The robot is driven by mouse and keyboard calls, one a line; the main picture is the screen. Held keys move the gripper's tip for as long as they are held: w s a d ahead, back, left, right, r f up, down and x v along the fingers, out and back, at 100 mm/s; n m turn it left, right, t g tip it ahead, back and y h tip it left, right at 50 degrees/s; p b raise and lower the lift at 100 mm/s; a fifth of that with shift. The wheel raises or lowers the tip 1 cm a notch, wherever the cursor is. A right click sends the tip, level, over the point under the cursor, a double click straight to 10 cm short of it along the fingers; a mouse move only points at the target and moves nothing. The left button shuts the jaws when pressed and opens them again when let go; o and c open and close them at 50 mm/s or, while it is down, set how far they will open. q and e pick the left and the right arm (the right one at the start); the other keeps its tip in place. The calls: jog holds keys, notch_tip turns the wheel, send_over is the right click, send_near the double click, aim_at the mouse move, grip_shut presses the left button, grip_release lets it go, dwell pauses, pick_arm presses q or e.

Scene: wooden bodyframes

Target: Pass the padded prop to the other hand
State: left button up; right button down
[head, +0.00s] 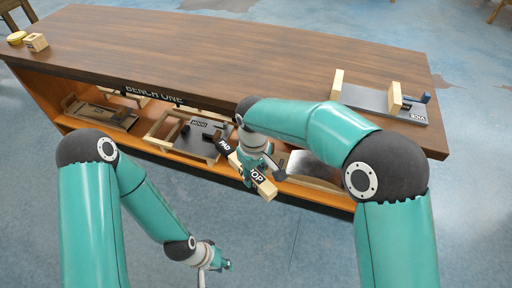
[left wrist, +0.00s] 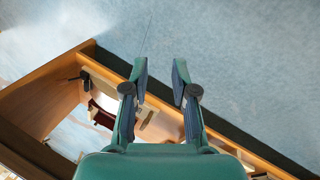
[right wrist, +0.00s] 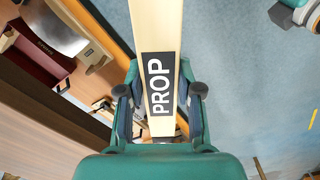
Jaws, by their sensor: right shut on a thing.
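The padded prop (head: 265,188) is a pale wooden bar with a black PROP label and a dark end marked PAD. My right gripper (head: 262,170) is shut on it in front of the bench, and the bar slants with its PAD end toward the shelf. In the right wrist view the bar (right wrist: 155,30) runs up between the fingers. My left gripper (head: 228,266) is lower, nearer to me, apart from the prop. In the left wrist view its fingers (left wrist: 160,75) are open with nothing between them.
The long wooden bench (head: 230,50), marked BENCH ONE, has an open shelf holding wooden frames and dark panels. The blue floor in front is clear.

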pick_arm(q)
jog(key=o, duration=0.6)
jog(key=w+m, duration=0.3)
jog(key=w+r+m, duration=0.1)
jog(key=w+m, duration=0.1)
jog(key=shift+r+g, duration=0.1)
jog(key=shift+g, duration=0.2)
jog(key=shift+c, duration=0.2)
jog(key=w+a+r+m+g, duration=0.1)
jog(key=w+r+m, duration=0.4)
jog(key=w+m, duration=0.25)
notch_tip(320, 180, up, 28)
jog(key=m+t+y, duration=0.1)
jog(key=m+y, duration=0.3)
jog(key=m, duration=1.2)
send_over(232, 148)
notch_tip(232, 148, down, 12)
